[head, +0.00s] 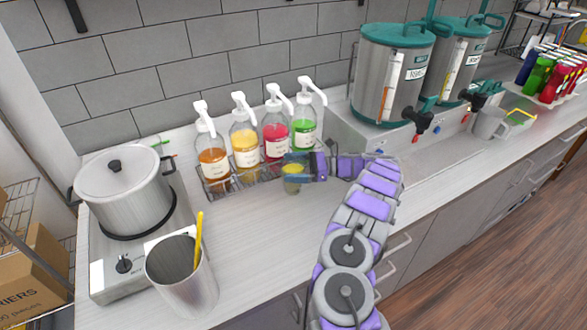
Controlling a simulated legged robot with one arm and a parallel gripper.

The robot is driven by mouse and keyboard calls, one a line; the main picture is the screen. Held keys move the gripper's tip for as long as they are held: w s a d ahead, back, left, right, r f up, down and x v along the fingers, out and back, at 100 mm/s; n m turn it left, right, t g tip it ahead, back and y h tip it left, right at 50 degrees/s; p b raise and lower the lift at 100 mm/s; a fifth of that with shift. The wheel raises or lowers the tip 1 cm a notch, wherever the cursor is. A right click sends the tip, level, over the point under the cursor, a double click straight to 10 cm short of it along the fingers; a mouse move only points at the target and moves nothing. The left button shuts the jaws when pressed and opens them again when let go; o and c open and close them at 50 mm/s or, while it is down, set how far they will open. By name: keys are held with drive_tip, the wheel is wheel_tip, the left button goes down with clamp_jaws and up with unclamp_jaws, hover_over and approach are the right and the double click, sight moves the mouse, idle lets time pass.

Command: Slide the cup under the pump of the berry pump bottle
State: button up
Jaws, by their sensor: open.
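Several pump bottles with white pump heads stand in a wire rack by the wall. The one with red-pink liquid (276,139) looks like the berry pump bottle; its label is too small to read. A small clear cup (293,184) with yellow-green contents stands upright on the counter, in front of the rack near the red and green bottles. My gripper (295,167) comes in from the right at the cup, its fingers open and close around or beside it. The fingers partly cover the cup, and I cannot tell if they touch it.
The wire rack (222,192) also holds brown, yellow and green bottles (304,132). A pot (125,191) on a burner and a metal tumbler (182,276) with a yellow utensil stand left. Steel dispensers (390,75) stand right. The counter (262,250) before the rack is clear.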

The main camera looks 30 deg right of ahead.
drive_tip(key=shift+r, duration=0.55)
wheel_tip(320, 180, up, 3)
drive_tip(key=shift+d+f+p, duration=0.1)
drive_tip(key=shift+p, duration=0.5)
drive_tip(key=s+a+p, duration=0.1)
drive_tip(key=s+a, duration=0.1)
drive_tip(key=s, duration=0.5)
drive_tip(key=s+a+p, duration=0.1)
drive_tip(key=s+a, duration=0.1)
drive_tip(key=s, duration=0.6)
drive_tip(key=shift+a+r, duration=0.4)
drive_tip(key=shift+r, duration=0.05)
drive_tip(key=shift+s, duration=0.1)
